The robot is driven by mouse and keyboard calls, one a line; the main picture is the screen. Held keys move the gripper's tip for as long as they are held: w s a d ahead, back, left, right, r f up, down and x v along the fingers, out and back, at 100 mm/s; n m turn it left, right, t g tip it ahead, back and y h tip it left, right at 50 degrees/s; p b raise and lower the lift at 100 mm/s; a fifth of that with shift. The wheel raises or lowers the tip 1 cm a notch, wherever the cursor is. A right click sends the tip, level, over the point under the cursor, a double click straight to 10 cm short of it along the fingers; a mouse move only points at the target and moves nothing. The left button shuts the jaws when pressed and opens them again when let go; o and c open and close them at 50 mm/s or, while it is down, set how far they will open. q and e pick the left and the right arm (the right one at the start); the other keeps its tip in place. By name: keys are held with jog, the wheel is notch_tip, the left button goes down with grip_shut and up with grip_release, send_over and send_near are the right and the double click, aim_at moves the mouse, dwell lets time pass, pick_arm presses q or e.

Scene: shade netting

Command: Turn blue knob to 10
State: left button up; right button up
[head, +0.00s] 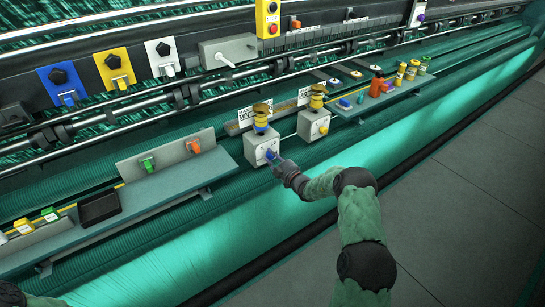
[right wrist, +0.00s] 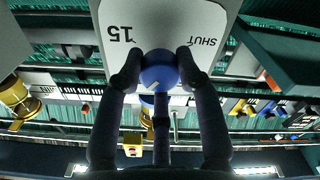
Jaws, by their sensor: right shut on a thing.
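My right gripper (head: 278,163) is shut on this knob. A pale mark shows on the knob's face. The 10 mark is not visible, perhaps hidden by the fingers. My left gripper is not in view.
A similar pale box with a yellow knob (head: 323,130) stands just right. A grey shelf (head: 165,185) with green and orange switches lies left. Bottles (head: 376,86) and spools stand on a ledge to the right. Coloured switch plates (head: 114,67) line the back rail.

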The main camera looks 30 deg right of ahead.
jog(key=shift+s+d+m, duration=0.1)
jog(key=shift+d+m, duration=0.2)
jog(key=o, duration=1.1)
jog(key=shift+f, duration=0.1)
jog(key=shift+o, duration=0.3)
jog(key=shift+d+f, duration=0.1)
jog(key=shift+s+a, duration=0.1)
jog(key=shift+a, duration=0.15)
jog(key=s+d, duration=0.1)
jog(key=s, duration=1)
jog(key=shift+s, duration=0.35)
jog(key=shift+d, duration=0.1)
